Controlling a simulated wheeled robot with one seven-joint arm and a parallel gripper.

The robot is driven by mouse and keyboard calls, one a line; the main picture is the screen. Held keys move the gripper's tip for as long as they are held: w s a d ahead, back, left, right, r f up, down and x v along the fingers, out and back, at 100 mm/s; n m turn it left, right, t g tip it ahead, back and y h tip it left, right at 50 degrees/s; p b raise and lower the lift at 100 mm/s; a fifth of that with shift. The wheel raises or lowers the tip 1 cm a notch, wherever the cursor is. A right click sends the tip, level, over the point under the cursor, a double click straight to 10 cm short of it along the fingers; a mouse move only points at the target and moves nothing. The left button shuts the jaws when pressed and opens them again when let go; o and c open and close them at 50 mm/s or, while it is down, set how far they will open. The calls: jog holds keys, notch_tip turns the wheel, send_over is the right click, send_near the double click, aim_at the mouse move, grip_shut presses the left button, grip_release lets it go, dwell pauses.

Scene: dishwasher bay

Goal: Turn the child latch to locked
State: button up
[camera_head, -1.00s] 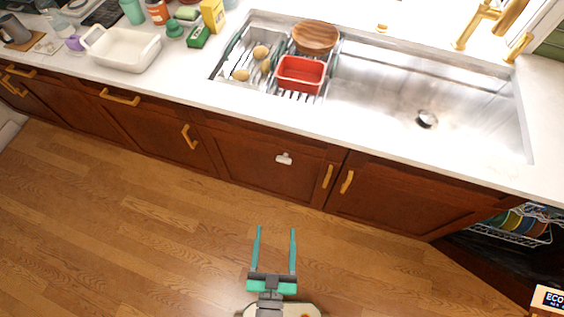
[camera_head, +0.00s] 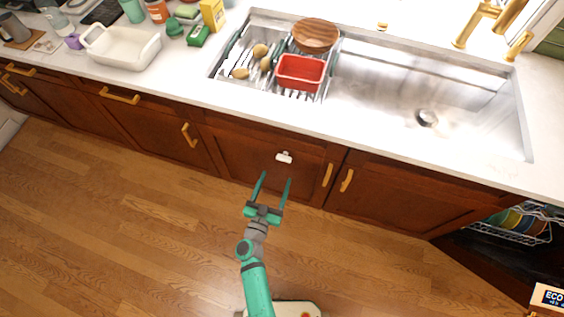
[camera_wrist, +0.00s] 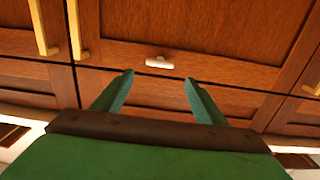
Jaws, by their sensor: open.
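The child latch (camera_head: 284,157) is a small white piece on the front of a brown cabinet under the sink. In the wrist view the latch (camera_wrist: 159,63) shows beyond the fingertips, a little above the gap between them. It lies roughly level across the wood there. My gripper (camera_head: 273,176) has two green fingers spread apart and empty. It is in front of and a little below the latch in the head view, apart from it. The fingers (camera_wrist: 159,78) also show open in the wrist view.
Gold handles (camera_head: 327,176) stand upright on the cabinet doors right of the latch. The counter and sink (camera_head: 430,90) are above, with a red basin (camera_head: 300,72) in a rack. A dishwasher rack (camera_head: 520,228) with plates is at the lower right. The wooden floor (camera_head: 130,220) is clear.

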aim_at(283, 161)
jog(key=x, duration=0.8)
jog(key=shift+w+d, duration=0.1)
jog(key=shift+w, duration=0.15)
jog(key=c, duration=1.1)
jog(key=shift+o, duration=0.2)
